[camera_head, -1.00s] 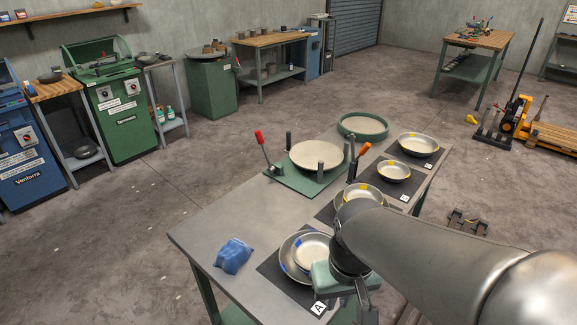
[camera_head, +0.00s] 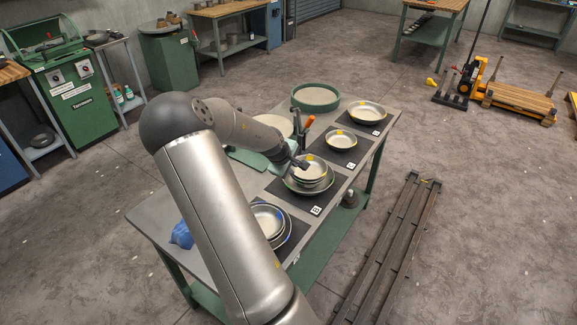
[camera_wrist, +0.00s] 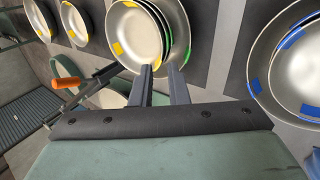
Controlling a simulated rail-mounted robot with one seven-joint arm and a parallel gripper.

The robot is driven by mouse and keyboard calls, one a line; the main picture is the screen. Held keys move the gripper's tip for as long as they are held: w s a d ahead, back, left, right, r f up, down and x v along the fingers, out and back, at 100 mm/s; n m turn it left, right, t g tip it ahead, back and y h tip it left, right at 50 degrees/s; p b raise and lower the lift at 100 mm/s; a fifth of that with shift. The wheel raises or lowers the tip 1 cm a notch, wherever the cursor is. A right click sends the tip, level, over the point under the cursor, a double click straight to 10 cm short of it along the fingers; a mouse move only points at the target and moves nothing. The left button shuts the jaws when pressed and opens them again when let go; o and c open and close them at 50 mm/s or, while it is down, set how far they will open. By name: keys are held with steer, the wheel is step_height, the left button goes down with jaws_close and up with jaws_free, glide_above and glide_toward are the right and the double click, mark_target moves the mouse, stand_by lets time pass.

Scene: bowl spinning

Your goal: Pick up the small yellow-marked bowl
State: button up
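Several yellow-marked bowls are in view. A small one (camera_head: 341,140) sits alone on the second mat from the far end; a wider one (camera_head: 367,112) sits on the farthest mat. Another yellow-marked bowl (camera_head: 312,168) tops a stack on mat B, above a green-marked bowl. In the wrist view, the top bowl (camera_wrist: 137,35) is just ahead of my gripper (camera_wrist: 160,70). My gripper (camera_head: 301,164) is at the left rim of this stack, its two fingers apart. A yellow mark shows between the fingertips; I cannot tell whether they touch the rim.
Blue-marked bowls (camera_head: 268,219) lie nested on the nearest mat, partly behind my arm. An orange-handled lever (camera_head: 309,122) stands close beyond my gripper. A green round tray (camera_head: 315,97) is at the back. A blue cloth (camera_head: 181,235) lies at the left.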

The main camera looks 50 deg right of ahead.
mark_target(301, 178)
steer(key=b+x, duration=0.5)
steer(key=x, duration=0.2)
steer(key=shift+a, duration=0.2)
steer(key=shift+w+d+f+b, duration=0.1)
steer(key=shift+d+f+b, duration=0.3)
steer(key=shift+b, duration=0.05)
steer(key=shift+b+x, duration=0.8)
steer(key=shift+b, duration=0.15)
jaws_close()
stand_by(3.2)
stand_by(0.5)
steer(key=shift+r+p, duration=0.7)
steer(key=shift+r, duration=0.85)
